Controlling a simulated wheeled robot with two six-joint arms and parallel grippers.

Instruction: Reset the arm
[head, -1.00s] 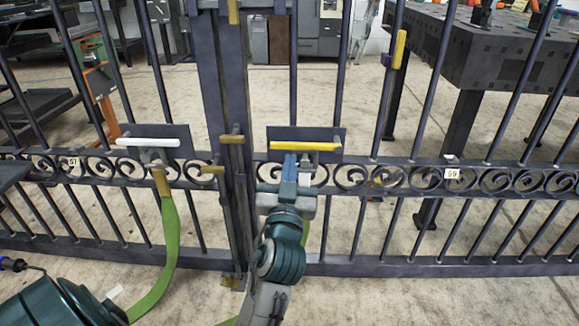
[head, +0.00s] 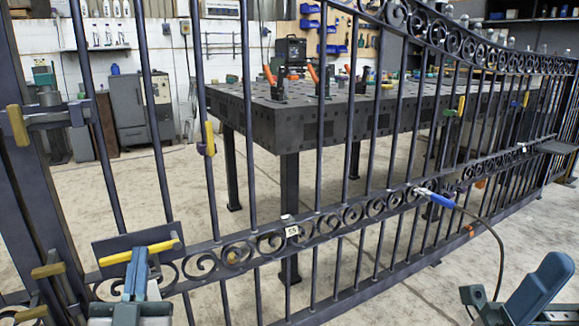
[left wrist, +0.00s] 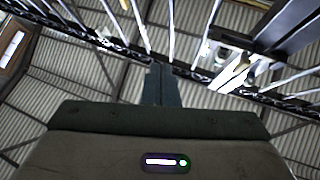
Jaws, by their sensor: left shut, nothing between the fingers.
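The dark metal gate (head: 215,243) with scrollwork runs across the head view. A yellow bar handle (head: 158,247) is fixed to a dark plate on it at the lower left. My left gripper (head: 137,265) points up just in front of this handle, its fingers overlapping the handle in the picture; I cannot tell whether they touch. Its fingers are shut and empty. In the left wrist view the shut fingers (left wrist: 160,85) stand upright against the gate bars. A blue-grey part at the lower right, seemingly my right gripper (head: 540,285), is cut off, and its jaw state is unclear.
A gate post (head: 35,190) with yellow latch parts stands at the left. Behind the bars is a large dark worktable (head: 285,125) on legs. A blue-handled tool (head: 437,198) with a cable sits at the gate's middle rail.

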